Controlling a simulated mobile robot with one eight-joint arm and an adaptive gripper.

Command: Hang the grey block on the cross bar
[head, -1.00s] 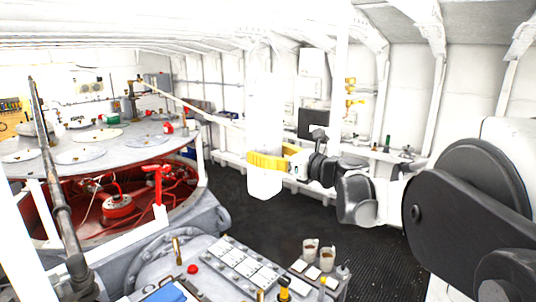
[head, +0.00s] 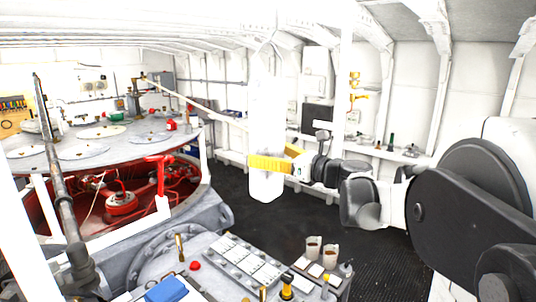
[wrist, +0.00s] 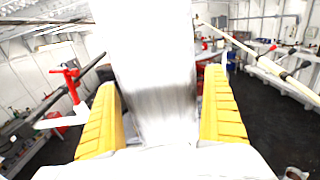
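A tall pale block, almost white in this light, is the grey block (head: 266,110); it hangs upright in the air in the middle of the head view. My gripper (head: 272,163) has its yellow fingers around the block's lower part. In the wrist view the block (wrist: 155,75) fills the space between the two yellow fingers (wrist: 160,115). The block's top is washed out against the white wall. A pale slanting bar (head: 195,104) runs behind the block from the left; I cannot tell whether it is the cross bar.
A round grey machine top (head: 105,143) with red parts below stands at left, with a dark slanting pole (head: 57,165) before it. A grey console (head: 235,265) with two cups (head: 313,247) is in front. Dark floor (head: 300,210) lies open beneath the block.

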